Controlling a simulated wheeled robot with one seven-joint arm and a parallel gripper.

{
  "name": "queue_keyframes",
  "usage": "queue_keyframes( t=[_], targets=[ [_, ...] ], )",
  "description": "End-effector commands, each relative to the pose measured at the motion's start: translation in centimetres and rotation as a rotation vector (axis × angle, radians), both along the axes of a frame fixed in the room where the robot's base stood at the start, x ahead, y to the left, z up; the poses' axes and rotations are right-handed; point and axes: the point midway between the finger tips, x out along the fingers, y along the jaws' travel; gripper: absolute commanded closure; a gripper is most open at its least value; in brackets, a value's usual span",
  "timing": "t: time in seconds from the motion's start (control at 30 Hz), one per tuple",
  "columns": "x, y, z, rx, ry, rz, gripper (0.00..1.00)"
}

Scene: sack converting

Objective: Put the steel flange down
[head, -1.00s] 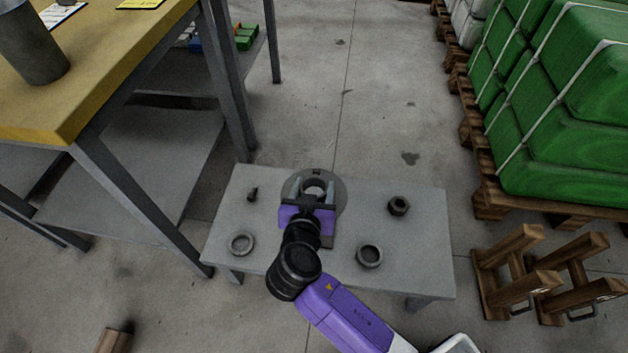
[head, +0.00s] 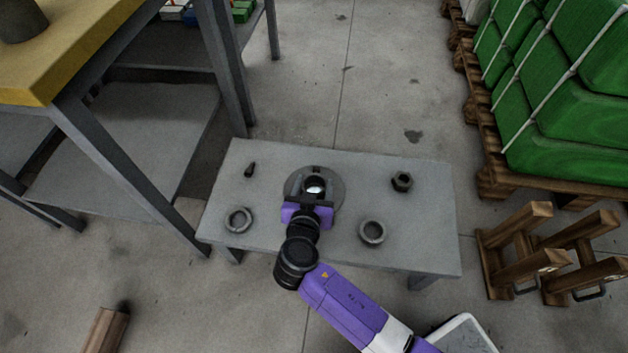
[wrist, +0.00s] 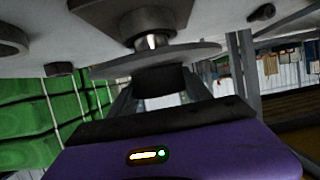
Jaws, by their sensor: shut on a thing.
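The steel flange (head: 334,196) is a grey disc with a round hub, over the middle of the low grey table (head: 340,262). My gripper (head: 315,186) is shut on its hub, with a finger on each side. In the wrist view, which looks upside down, the disc (wrist: 205,50) shows edge-on and the dark hub (wrist: 160,79) sits between the fingers. A round metal piece (wrist: 150,22) shows between the disc and the tabletop, with a dark round patch around it. I cannot tell whether the flange touches anything below it.
A ring (head: 238,220) and a small bolt (head: 250,170) lie left of the flange. Another ring (head: 372,232) and a nut (head: 402,181) lie right. A yellow-topped bench (head: 60,60) stands left, and green sacks (head: 570,130) on pallets stand right.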

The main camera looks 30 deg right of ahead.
Motion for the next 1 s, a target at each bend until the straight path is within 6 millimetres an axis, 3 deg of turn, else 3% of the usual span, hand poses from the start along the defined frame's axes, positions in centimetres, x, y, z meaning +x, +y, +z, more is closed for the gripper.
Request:
queue_keyframes(
  t=[0.2,0.97,1.0],
  targets=[
    [0.2,0.1,0.5,-0.001,-0.008,0.002,1.0],
    [0.2,0.1,-0.7,-0.001,-0.008,0.001,1.0],
    [0.0,0.0,-1.1,-0.001,-0.001,0.0,0.37]
  ],
)
